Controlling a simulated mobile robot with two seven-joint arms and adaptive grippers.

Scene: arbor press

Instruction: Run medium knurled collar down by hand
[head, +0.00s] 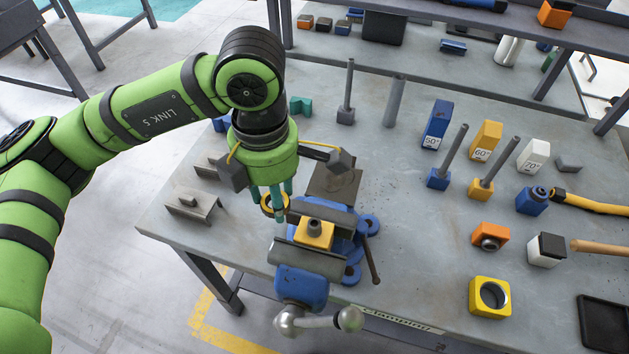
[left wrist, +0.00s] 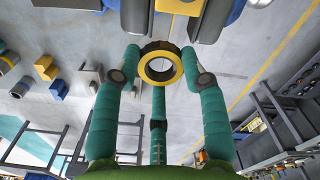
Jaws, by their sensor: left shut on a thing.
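The medium knurled collar (head: 270,207), a yellow ring with a dark knurled rim, is held between the teal fingers of my left gripper (head: 273,203). In the left wrist view the collar (left wrist: 147,73) shows its open bore, with the fingers of my left gripper (left wrist: 159,68) around its rim. A yellow block (head: 313,238) with a short dark stud on top (head: 315,225) sits clamped between the jaws of a blue vise (head: 302,286). The collar is left of the block, apart from the stud. My right gripper is in neither view.
The grey bench (head: 415,275) carries several blocks and posts at the right, including a yellow block with a round bore (head: 490,298). A grey bracket (head: 193,206) lies left of the vise. The vise handle (head: 320,320) sticks out in front.

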